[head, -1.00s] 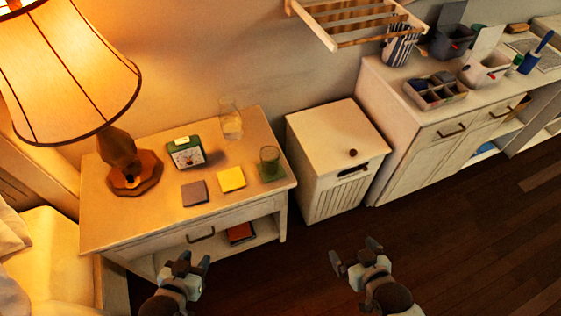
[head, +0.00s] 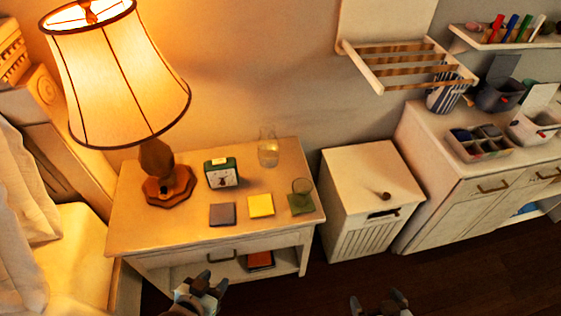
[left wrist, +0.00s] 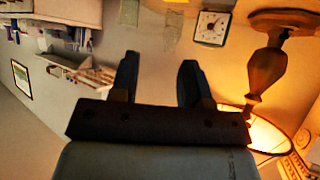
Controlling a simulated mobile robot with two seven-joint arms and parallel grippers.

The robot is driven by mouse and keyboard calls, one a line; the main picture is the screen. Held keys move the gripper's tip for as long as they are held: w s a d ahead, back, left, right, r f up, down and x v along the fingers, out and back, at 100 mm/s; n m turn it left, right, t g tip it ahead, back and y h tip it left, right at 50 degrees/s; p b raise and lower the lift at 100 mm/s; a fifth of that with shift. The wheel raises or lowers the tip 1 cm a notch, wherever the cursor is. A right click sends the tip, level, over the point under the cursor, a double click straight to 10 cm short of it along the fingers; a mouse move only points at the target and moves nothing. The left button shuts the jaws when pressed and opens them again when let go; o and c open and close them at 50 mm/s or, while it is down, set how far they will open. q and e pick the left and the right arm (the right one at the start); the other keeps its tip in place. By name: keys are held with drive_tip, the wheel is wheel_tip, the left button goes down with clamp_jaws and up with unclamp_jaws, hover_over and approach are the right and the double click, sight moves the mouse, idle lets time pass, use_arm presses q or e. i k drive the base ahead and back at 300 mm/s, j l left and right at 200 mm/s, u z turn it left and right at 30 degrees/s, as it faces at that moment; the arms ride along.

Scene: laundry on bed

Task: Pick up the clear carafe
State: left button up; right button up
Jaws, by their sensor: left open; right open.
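The clear carafe (head: 268,152) stands upright at the back of the bedside table (head: 140,226), close to the wall. It is see-through, with a narrower neck. My left gripper (head: 204,282) is open and empty in front of the table's front edge, well short of the carafe. Its two spread fingers also show in the left wrist view (left wrist: 158,68), with nothing between them. My right gripper (head: 379,303) is open and empty at the bottom of the head view, low in front of the white cabinet.
A green clock (head: 222,173) stands left of the carafe, and a lit lamp (head: 165,185) further left. A clear glass (head: 302,187) is on a green coaster to the right front. Grey (head: 222,214) and yellow (head: 260,205) coasters lie in front. A wooden rack (head: 405,68) juts from the wall.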

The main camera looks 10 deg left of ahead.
sight(268, 144)
drive_tip(key=i+l, duration=0.35)
drive_tip(key=i+l+u, duration=0.1)
drive_tip(key=i+l, duration=0.2)
drive_tip(key=l, duration=0.25)
drive_tip(key=i+l, duration=0.35)
drive_tip(key=l, duration=0.15)
